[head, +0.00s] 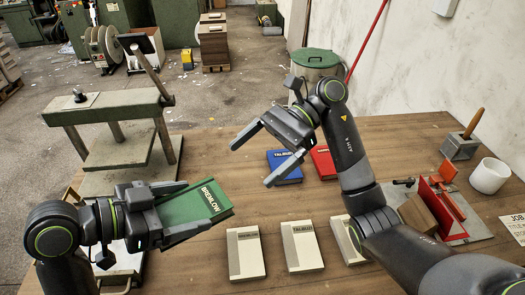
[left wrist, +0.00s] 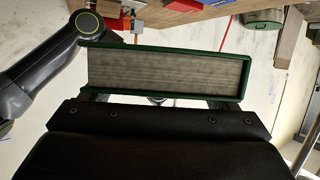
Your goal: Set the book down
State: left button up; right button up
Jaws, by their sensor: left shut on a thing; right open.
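My right gripper (head: 262,155) is open and empty, raised above the table near the blue book. The wooden table (head: 300,195) lies below both grippers.
A blue book (head: 284,168) and a red book (head: 322,162) lie at the back. Pale books (head: 246,253), (head: 303,247) lie in front, one partly behind my right arm. A green press (head: 110,115) stands left; a red-and-grey fixture (head: 450,210) and white cup (head: 490,176) stand right.

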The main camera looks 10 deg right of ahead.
aim_at(213, 192)
jog(key=x, duration=1.1)
jog(key=shift+r, duration=0.1)
jog(key=c, duration=0.9)
pick_arm(q)
jog(key=o, duration=1.1)
jog(key=shift+c, duration=0.2)
pick_arm(e)
jog(key=shift+c, duration=0.7)
pick_arm(q)
jog(key=shift+a, duration=0.1)
jog(key=shift+v, duration=0.8)
jog(key=v, duration=1)
jog(key=shift+a, duration=0.15)
